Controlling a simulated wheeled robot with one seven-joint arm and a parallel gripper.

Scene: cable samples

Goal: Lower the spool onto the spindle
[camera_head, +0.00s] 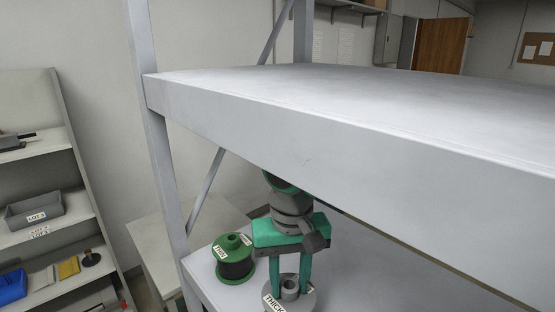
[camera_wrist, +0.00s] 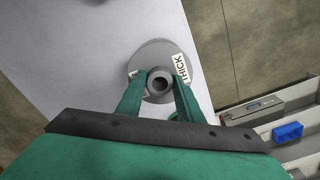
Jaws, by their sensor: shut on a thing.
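A grey spool (camera_head: 289,301) with a white label reading THICK is at the bottom edge of the head view, its lower part cut off. My gripper (camera_head: 290,284) points down with its green fingers shut on the spool's raised hub. The wrist view shows the grey spool (camera_wrist: 153,52) from above, with a finger on each side of the round hub and a dark hole in the hub's middle. I cannot make out a separate spindle; whatever is beneath the spool is hidden. I cannot tell whether the spool touches the shelf.
A green spool (camera_head: 234,259) with dark winding and white labels stands on the lower shelf (camera_head: 202,268), left of my gripper. A thick upper shelf (camera_head: 330,128) overhangs my arm. A grey post (camera_head: 158,150) rises at left. A rack with bins (camera_head: 35,209) stands farther left.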

